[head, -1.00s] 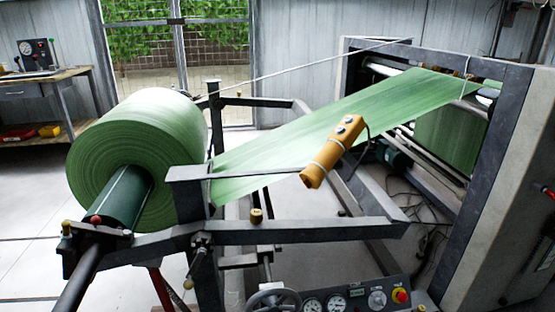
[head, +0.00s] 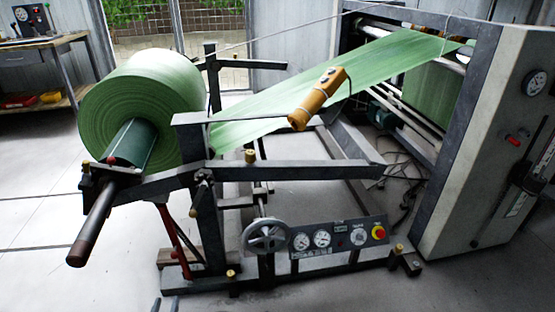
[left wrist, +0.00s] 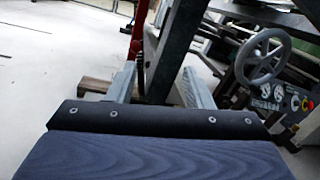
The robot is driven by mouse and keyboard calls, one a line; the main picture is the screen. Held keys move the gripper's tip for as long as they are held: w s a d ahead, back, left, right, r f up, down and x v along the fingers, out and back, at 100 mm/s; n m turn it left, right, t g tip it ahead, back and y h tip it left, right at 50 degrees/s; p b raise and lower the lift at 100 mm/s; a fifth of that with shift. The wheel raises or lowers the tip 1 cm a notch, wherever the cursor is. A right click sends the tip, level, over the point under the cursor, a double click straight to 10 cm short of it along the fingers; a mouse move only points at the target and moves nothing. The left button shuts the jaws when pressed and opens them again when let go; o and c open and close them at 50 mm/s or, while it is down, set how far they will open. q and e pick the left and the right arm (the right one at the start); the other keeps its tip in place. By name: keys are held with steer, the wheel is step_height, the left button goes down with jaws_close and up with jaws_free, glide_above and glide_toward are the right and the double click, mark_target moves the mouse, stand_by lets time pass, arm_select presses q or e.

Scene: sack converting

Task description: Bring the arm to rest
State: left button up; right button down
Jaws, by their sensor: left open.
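My left gripper (head: 170,304) just shows at the bottom edge of the head view, as two fingertips. In the left wrist view its two grey fingers (left wrist: 160,86) stand apart, with nothing held between them. It is in front of the unwind stand, whose dark upright (left wrist: 170,50) and red lever (left wrist: 138,32) appear beyond the fingers. The rest of the left arm is out of the head view. My right gripper is in neither view.
A green roll (head: 135,105) sits on the stand, its shaft (head: 92,228) sticking out front left. A handwheel (head: 266,237) and gauge panel (head: 338,238) are low at the front. A yellow pendant (head: 318,97) hangs above. The floor (head: 60,270) at front left is clear.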

arm_select(q)
steer(key=w+d+r+m+g+h, duration=0.1)
steer(key=d+r+m+h, duration=0.3)
steer(key=r+m+h, duration=0.25)
steer(key=w+d+r+m+g+h, duration=0.1)
steer(key=d+r+m+h, duration=0.45)
steer(key=r, duration=0.25)
steer(key=s+d+r+m+g+h, duration=0.5)
steer(key=d+r+m+g, duration=0.35)
steer(key=m, duration=0.25)
steer(key=s+d+r+m+g+y, duration=0.1)
steer(key=s+r+m+g+y, duration=0.2)
steer(key=s+m, duration=0.3)
steer(key=s+d+r+m+g+y, duration=0.1)
steer(key=s+r+m+g+y, duration=0.25)
steer(key=s+m, duration=0.2)
steer(key=s+a+r+m+t+y, duration=0.2)
steer(key=s+a+m+t+y, duration=0.2)
steer(key=s+y, duration=0.1)
step_height(320, 180, up, 30)
steer(key=p, duration=3)
steer(key=shift+s+a, duration=0.15)
steer(key=shift+s, duration=0.1)
